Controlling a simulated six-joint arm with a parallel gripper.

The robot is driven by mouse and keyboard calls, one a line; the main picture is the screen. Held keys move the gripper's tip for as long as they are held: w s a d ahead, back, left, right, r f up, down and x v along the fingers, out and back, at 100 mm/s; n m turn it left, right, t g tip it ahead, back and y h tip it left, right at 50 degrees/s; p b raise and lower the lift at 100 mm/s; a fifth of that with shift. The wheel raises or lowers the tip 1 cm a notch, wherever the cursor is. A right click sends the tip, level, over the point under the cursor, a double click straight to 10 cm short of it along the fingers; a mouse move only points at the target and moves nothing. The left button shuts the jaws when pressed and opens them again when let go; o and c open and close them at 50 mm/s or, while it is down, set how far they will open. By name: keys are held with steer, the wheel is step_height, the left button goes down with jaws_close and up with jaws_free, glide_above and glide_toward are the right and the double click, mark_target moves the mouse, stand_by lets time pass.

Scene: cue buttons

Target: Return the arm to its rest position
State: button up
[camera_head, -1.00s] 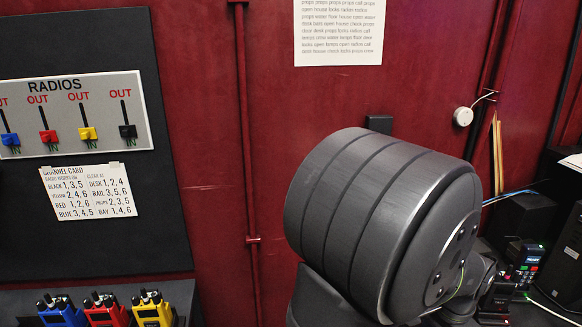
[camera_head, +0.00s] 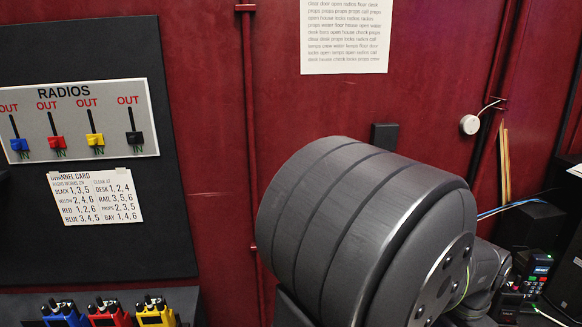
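My own arm shows as a large dark grey rounded link filling the lower middle and right of the head view. My gripper is not in this view, so its fingers and anything in them cannot be seen.
At the left, a RADIOS panel (camera_head: 113,144) has blue, red, yellow and black sliders above a channel card (camera_head: 97,199). Blue, red (camera_head: 108,315) and yellow (camera_head: 155,313) radios stand below it. A printed sheet (camera_head: 346,37) hangs on the red wall (camera_head: 215,90). Electronics (camera_head: 533,268) stand at the lower right.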

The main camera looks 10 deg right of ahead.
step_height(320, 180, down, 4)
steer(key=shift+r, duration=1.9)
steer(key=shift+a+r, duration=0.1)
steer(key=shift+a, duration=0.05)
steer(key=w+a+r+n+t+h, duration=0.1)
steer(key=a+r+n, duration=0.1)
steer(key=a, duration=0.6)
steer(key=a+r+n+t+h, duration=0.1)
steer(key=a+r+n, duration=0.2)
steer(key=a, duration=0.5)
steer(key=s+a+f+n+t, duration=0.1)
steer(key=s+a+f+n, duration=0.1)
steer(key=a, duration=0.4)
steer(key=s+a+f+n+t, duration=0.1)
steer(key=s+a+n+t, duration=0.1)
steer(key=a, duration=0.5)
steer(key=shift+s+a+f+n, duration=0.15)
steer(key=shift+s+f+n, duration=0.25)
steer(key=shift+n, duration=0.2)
